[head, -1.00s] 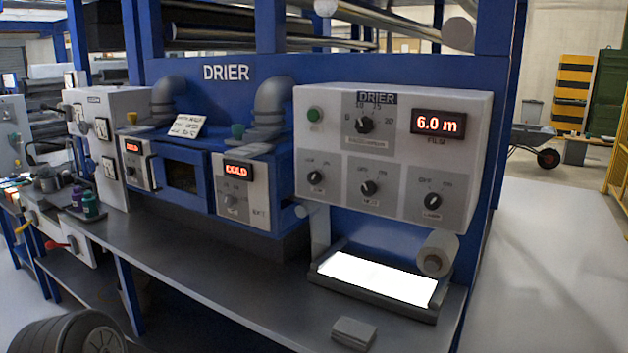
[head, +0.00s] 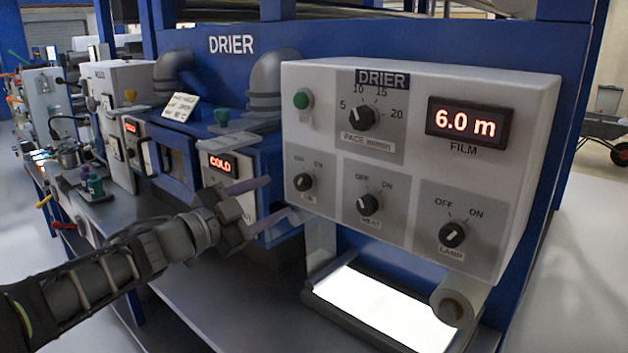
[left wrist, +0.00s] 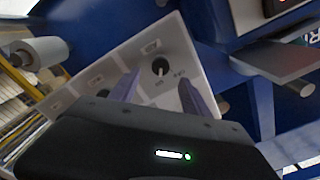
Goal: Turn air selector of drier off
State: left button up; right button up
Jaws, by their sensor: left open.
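The air selector (head: 303,182) is a small black knob at the lower left of the white drier panel (head: 420,95), with OFF and ON marks above it. It also shows in the left wrist view (left wrist: 160,67), upside down, beyond and between the two finger ends. Its exact pointer setting is too small to read surely. My left gripper (head: 275,200) is open and empty, its fingers pointing right, just left of the panel's lower left corner and apart from the knob. It fills the lower middle of the wrist view (left wrist: 158,84). My right gripper is out of view.
The heat knob (head: 367,205) and lamp knob (head: 453,235) stand to the right on the panel. The pace dial (head: 361,116) and green button (head: 302,100) are above. A lit white plate (head: 385,307) and a roller (head: 457,302) lie below. The COLD oven unit (head: 228,175) is behind my gripper.

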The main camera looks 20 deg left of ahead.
aim_at(298, 184)
pick_arm(q)
jog(key=shift+s+r, duration=0.1)
jog(key=shift+r, duration=0.1)
jog(key=x, duration=0.8)
jog(key=shift+c, duration=0.4)
grip_shut()
dwell(0.4)
